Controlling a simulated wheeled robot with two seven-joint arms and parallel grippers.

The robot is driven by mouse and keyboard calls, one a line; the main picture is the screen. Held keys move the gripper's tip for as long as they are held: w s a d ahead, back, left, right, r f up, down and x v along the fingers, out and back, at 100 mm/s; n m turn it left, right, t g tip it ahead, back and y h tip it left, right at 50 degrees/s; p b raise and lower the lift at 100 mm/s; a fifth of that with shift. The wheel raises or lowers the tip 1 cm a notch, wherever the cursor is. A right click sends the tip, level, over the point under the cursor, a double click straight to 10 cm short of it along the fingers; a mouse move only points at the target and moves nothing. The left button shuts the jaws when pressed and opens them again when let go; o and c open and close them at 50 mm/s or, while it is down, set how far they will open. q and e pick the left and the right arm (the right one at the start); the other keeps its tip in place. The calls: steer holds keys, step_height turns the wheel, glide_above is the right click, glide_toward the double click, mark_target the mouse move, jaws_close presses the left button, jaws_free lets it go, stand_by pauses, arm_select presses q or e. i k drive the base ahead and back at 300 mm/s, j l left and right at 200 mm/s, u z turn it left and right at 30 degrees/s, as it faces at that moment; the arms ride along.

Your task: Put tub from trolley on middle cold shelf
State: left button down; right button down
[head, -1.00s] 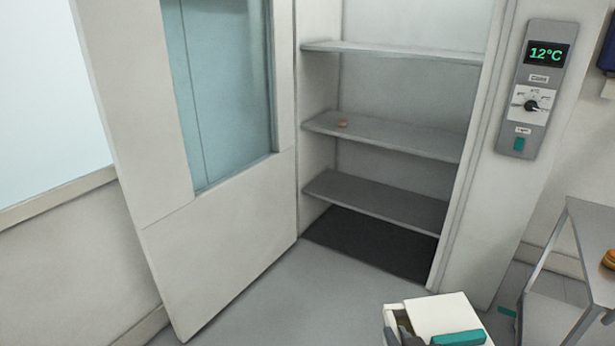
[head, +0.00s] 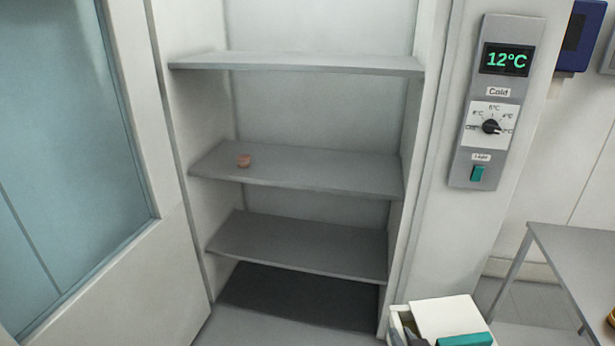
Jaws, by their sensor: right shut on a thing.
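The cold cabinet stands open, with three grey shelves. My left gripper is not in view.
The top shelf (head: 300,64) and lower shelf (head: 300,245) are empty. The open door (head: 130,270) stands at the left. A panel (head: 496,100) reading 12°C is on the right wall. A grey trolley or table (head: 580,258) stands at right, with a yellow-brown item at the picture's edge.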

mark_target(306, 171)
steer(key=i, duration=1.55)
